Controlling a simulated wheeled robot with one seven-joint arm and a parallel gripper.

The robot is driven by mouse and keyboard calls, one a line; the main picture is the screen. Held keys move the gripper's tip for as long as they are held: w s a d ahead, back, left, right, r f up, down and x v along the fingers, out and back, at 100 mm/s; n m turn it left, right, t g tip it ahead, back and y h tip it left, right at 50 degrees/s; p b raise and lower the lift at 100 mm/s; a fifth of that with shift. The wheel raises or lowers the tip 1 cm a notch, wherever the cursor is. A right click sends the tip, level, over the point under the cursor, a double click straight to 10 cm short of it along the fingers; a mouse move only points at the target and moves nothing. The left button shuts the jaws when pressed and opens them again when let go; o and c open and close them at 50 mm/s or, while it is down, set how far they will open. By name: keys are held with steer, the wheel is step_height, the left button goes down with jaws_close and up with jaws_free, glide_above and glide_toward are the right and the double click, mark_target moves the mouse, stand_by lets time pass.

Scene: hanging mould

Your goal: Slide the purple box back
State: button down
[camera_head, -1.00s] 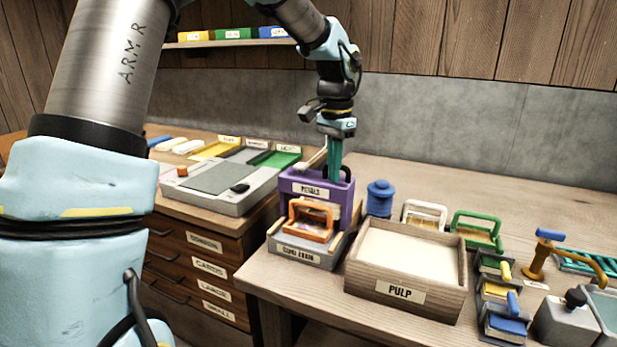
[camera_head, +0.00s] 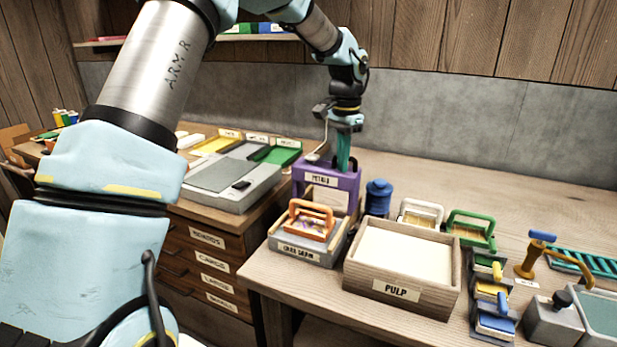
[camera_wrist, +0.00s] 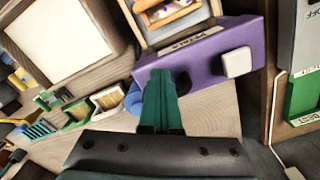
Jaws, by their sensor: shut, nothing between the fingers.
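The purple box (camera_head: 327,178), labelled for petals, stands on the table behind the grey tray labelled for couch drain (camera_head: 301,252). An orange-handled mould (camera_head: 312,220) sits on the grey tray in front.
The wooden pulp box (camera_head: 397,291) stands right of the tray, with a blue canister (camera_head: 378,197) behind it. Left is a drawer cabinet (camera_head: 215,265) with a grey tray on top. The table behind the box looks clear.

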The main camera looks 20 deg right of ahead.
steer(key=shift+w+d+r+p, duration=0.15)
steer(key=shift+w+d+p, duration=1.25)
steer(key=shift+w, duration=0.05)
steer(key=shift+s+a+r, duration=0.3)
steer(key=shift+r, duration=0.1)
step_height(320, 180, up, 8)
steer(key=p, duration=0.6)
steer(key=shift+p, duration=0.3)
